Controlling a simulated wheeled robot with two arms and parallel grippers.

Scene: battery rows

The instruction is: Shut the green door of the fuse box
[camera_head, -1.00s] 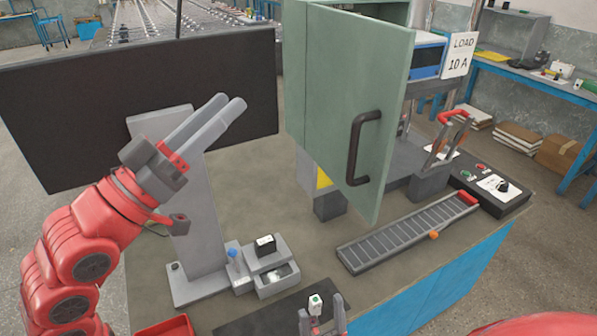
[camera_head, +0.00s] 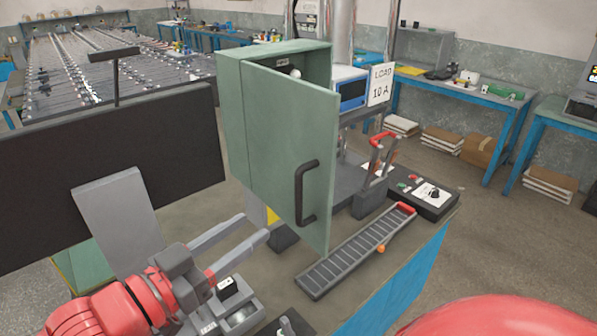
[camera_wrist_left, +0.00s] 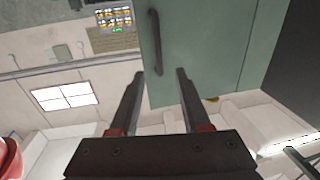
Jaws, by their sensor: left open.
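The green fuse box (camera_head: 232,125) stands on the bench with its green door (camera_head: 285,135) swung open toward me. A dark bar handle (camera_head: 301,195) is on the door, near its free edge. My left gripper (camera_head: 256,225) is open and empty, low beside the box and left of the door's lower part. In the left wrist view, the door (camera_wrist_left: 210,45) and its handle (camera_wrist_left: 155,42) lie beyond the open fingers (camera_wrist_left: 160,74). I cannot tell whether a finger touches the door. My right gripper is not in view.
A black panel (camera_head: 110,170) stands left of the box. A ribbed grey strip (camera_head: 345,258) lies right of the door, with a red-handled switch (camera_head: 381,155) and a black control box (camera_head: 425,196) behind it. A small grey holder (camera_head: 240,315) stands below my left gripper.

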